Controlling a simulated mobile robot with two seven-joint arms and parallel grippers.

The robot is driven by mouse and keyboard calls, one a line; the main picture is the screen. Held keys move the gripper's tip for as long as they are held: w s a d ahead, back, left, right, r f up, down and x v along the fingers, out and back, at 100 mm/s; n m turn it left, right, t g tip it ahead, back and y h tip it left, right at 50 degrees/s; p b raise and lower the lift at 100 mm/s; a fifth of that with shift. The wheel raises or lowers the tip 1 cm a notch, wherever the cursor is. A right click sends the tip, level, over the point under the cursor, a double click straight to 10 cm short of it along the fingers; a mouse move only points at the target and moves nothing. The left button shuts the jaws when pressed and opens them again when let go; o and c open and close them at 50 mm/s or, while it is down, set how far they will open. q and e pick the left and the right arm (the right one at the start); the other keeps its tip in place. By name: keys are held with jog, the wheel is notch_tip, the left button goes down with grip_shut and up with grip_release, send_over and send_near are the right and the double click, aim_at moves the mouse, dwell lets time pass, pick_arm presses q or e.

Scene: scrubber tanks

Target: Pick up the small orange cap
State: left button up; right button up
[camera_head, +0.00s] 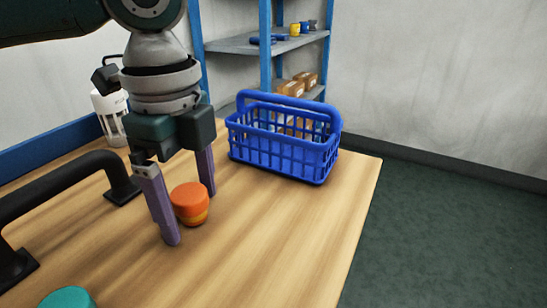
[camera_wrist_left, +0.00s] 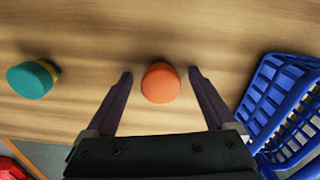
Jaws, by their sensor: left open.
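In the left wrist view the cap (camera_wrist_left: 161,83) lies between the fingertips of the left gripper (camera_wrist_left: 160,75), with a visible gap on both sides. I cannot tell how far the fingertips are above the table. My right gripper is not in view.
A blue basket (camera_head: 284,160) stands at the table's right edge. A teal cap (camera_head: 68,298) is at the front left, near a black handle (camera_head: 70,182). A blue-framed shelf (camera_head: 265,45) stands behind. The table (camera_head: 265,240) is clear at the front right.

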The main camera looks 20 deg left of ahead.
pick_arm(q)
grip_shut()
dwell(0.8)
jog(key=shift+r, duration=0.1)
